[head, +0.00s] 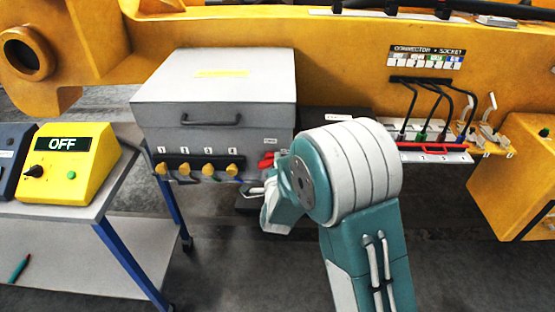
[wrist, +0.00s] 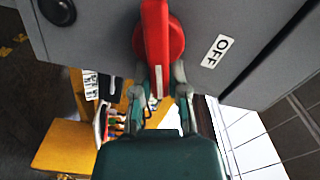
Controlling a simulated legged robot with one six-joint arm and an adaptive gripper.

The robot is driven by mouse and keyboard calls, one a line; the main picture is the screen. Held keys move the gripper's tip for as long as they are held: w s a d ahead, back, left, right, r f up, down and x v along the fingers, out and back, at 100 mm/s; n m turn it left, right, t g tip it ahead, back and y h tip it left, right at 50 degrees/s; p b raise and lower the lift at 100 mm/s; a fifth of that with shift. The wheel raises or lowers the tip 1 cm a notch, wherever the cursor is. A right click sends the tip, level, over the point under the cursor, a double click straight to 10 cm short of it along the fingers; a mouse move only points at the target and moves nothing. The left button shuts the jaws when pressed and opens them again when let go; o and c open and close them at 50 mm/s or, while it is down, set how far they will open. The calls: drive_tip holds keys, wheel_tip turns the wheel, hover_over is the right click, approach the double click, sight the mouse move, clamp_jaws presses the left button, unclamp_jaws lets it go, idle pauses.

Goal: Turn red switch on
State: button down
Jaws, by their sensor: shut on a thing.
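The red switch (wrist: 163,38) is a rotary handle on the face of a grey box. In the wrist view an OFF label (wrist: 216,51) is beside it. My gripper (wrist: 159,75) has its two fingers on either side of the switch's lower end and is shut on it. In the head view a bit of the red switch (head: 267,160) shows at the lower right of the grey box (head: 215,90). My arm hides the area right of it, and the fingertips are hard to make out there.
A yellow box (head: 72,165) with an OFF display stands on a table (head: 110,190) at the left. Several yellow knobs (head: 208,170) line the grey box's front. Cables (head: 430,100) hang behind my arm at the right. A yellow beam (head: 340,50) runs across the back.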

drive_tip(key=shift+s+d+f+m, duration=0.1)
drive_tip(key=shift+f+m, duration=0.3)
drive_tip(key=shift+m, duration=0.65)
drive_tip(key=shift+f+m, duration=0.35)
drive_tip(key=shift+m, duration=0.7)
drive_tip(key=c, duration=0.6)
unclamp_jaws()
drive_tip(key=shift+f, duration=0.1)
drive_tip(key=shift+c, duration=0.2)
drive_tip(key=shift+r, duration=0.2)
drive_tip(key=shift+s, duration=0.1)
drive_tip(key=s, duration=1.1)
drive_tip(key=shift+s+a, duration=0.25)
drive_tip(key=shift+s, duration=0.05)
